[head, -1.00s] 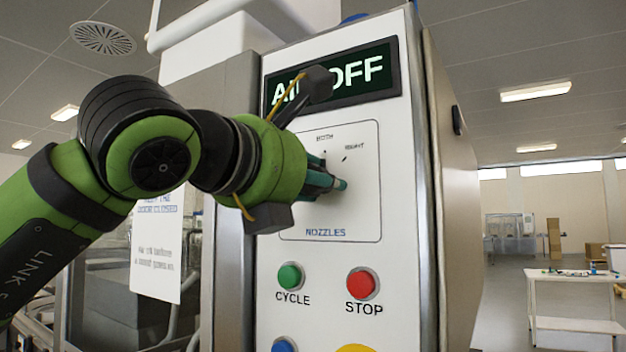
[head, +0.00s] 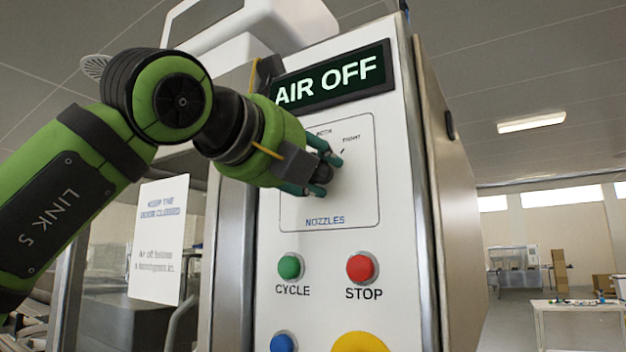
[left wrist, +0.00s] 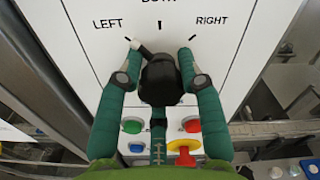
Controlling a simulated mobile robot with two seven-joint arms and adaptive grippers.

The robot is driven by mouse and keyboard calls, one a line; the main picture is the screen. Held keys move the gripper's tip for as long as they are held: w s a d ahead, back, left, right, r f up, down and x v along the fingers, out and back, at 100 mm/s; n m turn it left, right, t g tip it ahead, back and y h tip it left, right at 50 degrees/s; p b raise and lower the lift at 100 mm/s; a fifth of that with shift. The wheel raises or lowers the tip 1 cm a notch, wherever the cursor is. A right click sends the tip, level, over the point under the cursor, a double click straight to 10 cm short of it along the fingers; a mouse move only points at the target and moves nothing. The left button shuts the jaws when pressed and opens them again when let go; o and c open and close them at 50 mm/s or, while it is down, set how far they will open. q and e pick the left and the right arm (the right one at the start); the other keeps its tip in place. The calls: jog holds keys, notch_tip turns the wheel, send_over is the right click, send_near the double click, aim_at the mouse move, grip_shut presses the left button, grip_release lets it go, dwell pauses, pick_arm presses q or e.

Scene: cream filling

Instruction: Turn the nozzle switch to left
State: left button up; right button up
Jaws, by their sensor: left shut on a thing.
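The nozzle switch is a black knob (left wrist: 158,82) on the white control panel. In the left wrist view its white pointer (left wrist: 140,47) leans up and left, at or close to the LEFT mark. The BOTH mark is at the top and the RIGHT mark is on the right. My left gripper (left wrist: 160,72) has its green fingers on both sides of the knob, shut on it. In the head view the left gripper (head: 322,170) is at the NOZZLES dial and hides most of the knob and the LEFT label. My right gripper is not in view.
Below the dial are a green CYCLE button (head: 290,267), a red STOP button (head: 361,268), a blue button (head: 283,343) and a yellow-based control (head: 359,343). The display (head: 330,79) reads AIR OFF. A white table (head: 578,305) stands far right.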

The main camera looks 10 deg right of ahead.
pick_arm(q)
jog(key=shift+a+r+n, duration=0.3)
jog(key=shift+r+n, duration=0.2)
jog(key=o, duration=1.1)
jog(key=shift+d+f, duration=0.1)
jog(key=shift+d, duration=0.05)
jog(key=shift+o, duration=0.2)
jog(key=shift+f, duration=0.1)
jog(key=shift+s+a, duration=0.25)
jog(key=v, duration=1.1)
jog(key=shift+a, duration=0.2)
jog(key=shift+s+f, duration=0.1)
